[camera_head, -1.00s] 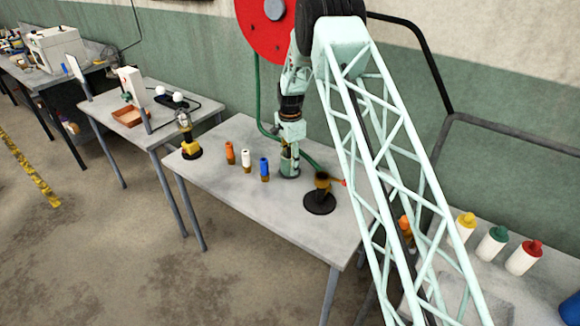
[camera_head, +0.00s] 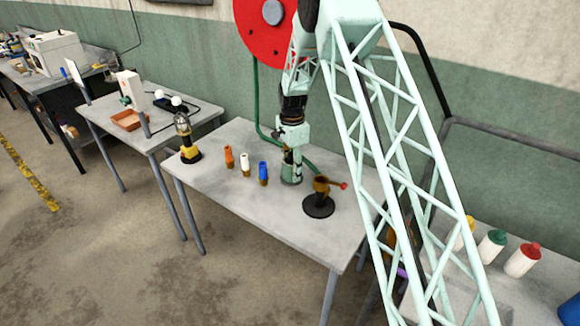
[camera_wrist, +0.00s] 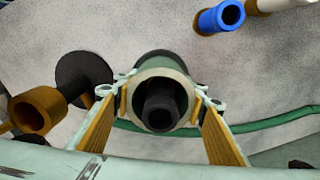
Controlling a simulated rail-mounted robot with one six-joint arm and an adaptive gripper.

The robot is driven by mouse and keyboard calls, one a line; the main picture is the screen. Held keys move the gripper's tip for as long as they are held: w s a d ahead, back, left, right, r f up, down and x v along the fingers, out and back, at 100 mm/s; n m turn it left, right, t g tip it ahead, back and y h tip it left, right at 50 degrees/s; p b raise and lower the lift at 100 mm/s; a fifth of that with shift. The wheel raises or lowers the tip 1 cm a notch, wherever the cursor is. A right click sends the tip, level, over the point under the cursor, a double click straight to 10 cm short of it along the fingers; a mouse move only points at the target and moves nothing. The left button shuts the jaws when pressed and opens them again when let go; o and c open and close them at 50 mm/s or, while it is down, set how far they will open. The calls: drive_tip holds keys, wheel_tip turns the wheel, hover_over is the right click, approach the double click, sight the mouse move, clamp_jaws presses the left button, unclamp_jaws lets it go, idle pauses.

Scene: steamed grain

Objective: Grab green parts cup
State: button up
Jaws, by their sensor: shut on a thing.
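The green parts cup (camera_head: 291,179), a short pale green cylinder, stands on the middle table near its back edge. In the wrist view the cup (camera_wrist: 166,65) is seen from above, with a pale round rim and a dark round piece inside its opening. My gripper (camera_head: 291,165) points down at the cup from above. In the wrist view the two yellow-padded fingers of my gripper (camera_wrist: 160,110) press on the cup's sides, shut on it. The cup's lower part is hidden there. I cannot tell whether its base touches the table.
An orange part (camera_head: 229,157), a white part (camera_head: 246,163) and a blue part (camera_head: 263,172) stand left of the cup. A brass pot on a black round base (camera_head: 318,206), with a red-tipped handle, stands to the right. A green hose (camera_wrist: 275,119) runs behind. The table's front is clear.

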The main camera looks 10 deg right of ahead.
drive_tip(key=s, duration=0.6)
drive_tip(key=s+r, duration=0.1)
drive_tip(key=s, duration=0.3)
drive_tip(key=shift+r, duration=0.1)
idle(0.6)
